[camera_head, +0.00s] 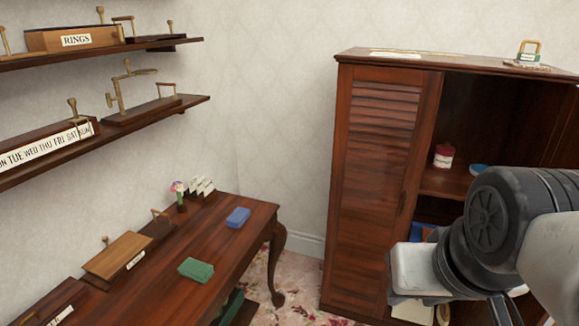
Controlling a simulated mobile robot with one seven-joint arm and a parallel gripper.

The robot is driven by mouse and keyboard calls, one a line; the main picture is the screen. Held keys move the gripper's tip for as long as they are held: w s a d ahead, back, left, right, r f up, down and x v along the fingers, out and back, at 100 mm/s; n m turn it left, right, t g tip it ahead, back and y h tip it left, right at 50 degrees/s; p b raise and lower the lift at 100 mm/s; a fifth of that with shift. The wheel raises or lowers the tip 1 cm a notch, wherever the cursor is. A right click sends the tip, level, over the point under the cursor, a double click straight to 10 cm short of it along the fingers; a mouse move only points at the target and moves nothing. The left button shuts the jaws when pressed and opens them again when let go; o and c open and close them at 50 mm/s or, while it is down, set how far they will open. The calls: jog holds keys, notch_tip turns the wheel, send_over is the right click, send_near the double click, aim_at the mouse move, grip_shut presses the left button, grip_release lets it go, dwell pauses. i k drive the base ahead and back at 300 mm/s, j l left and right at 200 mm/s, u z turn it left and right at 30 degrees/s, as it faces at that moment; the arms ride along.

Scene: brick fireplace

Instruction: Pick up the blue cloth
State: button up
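The blue cloth (238,217) is a small folded block lying flat near the back right part of the dark wooden table (165,291). A similar green folded cloth (196,269) lies nearer on the same table. My arm, with a black round joint and white links, comes in from the right edge, in front of the cabinet. It is well to the right of the blue cloth and apart from it. The end of my arm is partly cut off at the bottom, and my gripper's fingers cannot be made out clearly.
A tall wooden cabinet (372,180) with an open right side holds a red and white tin (443,156). Two wall shelves hang at upper left. A small flower vase (179,195), card holder (201,188) and wooden boxes line the table's wall side. A gap separates table and cabinet.

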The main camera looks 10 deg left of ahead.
aim_at(238, 217)
jog(key=i+l+u, duration=0.1)
jog(key=i+u, duration=0.35)
jog(key=i, duration=0.15)
jog(key=i+l+u, duration=0.3)
jog(key=i+u, duration=0.2)
jog(key=i+l+u, duration=0.95)
jog(key=l, duration=0.3)
jog(key=i, duration=0.1)
